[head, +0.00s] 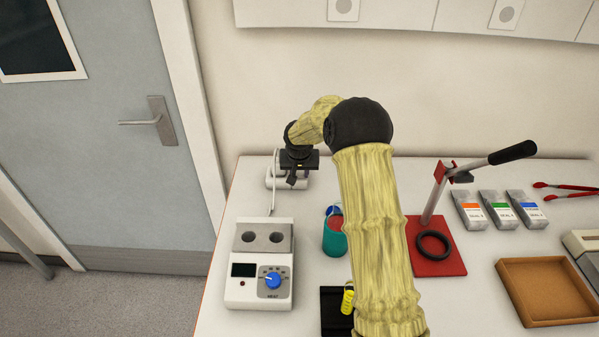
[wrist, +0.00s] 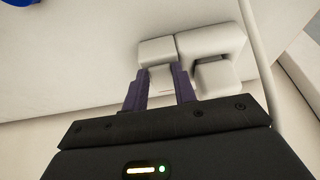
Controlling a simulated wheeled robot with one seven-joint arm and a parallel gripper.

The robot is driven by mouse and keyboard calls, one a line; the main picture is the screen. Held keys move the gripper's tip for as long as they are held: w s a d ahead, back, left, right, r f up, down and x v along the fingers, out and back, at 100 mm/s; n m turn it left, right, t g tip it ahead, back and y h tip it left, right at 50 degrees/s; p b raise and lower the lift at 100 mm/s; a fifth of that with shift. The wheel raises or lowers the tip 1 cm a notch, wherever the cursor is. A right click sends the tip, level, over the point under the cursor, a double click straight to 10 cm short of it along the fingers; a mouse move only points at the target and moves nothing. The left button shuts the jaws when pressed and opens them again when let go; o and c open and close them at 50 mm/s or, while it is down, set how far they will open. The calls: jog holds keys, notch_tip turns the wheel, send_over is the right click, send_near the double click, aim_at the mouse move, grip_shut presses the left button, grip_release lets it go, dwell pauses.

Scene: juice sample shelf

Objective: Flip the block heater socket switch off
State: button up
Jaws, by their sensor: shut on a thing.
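The pale socket unit (head: 271,178) sits at the back left of the bench by the wall, mostly hidden by my gripper (head: 292,180) in the head view. In the wrist view the socket unit (wrist: 212,42) shows as blocky pale parts. My gripper (wrist: 161,76) has its two purple fingers either side of a small pale part, the socket switch (wrist: 162,82), and is shut on it. Whether the switch is on or off cannot be told. The block heater (head: 260,240), with two wells, a dark display and a blue knob, stands in front.
A white cable (head: 272,197) runs from the heater towards the socket. A teal cup (head: 335,240) stands right of the heater. A red lever press (head: 437,262), seal packets (head: 498,211) and a brown tray (head: 547,290) are further right. The wall is close behind.

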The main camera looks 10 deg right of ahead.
jog(key=shift+r, duration=0.15)
jog(key=shift+w+r+g+p, duration=0.1)
jog(key=shift+r+g+p, duration=0.15)
jog(key=shift+p, duration=0.95)
jog(key=g+p, duration=0.1)
jog(key=p, duration=0.2)
jog(key=shift+w+r, duration=0.1)
jog(key=shift+w, duration=0.1)
jog(key=shift+w+g+y+p, duration=0.2)
jog(key=shift+g+y+p, duration=0.2)
jog(key=shift+g+p, duration=0.65)
jog(key=o, duration=1)
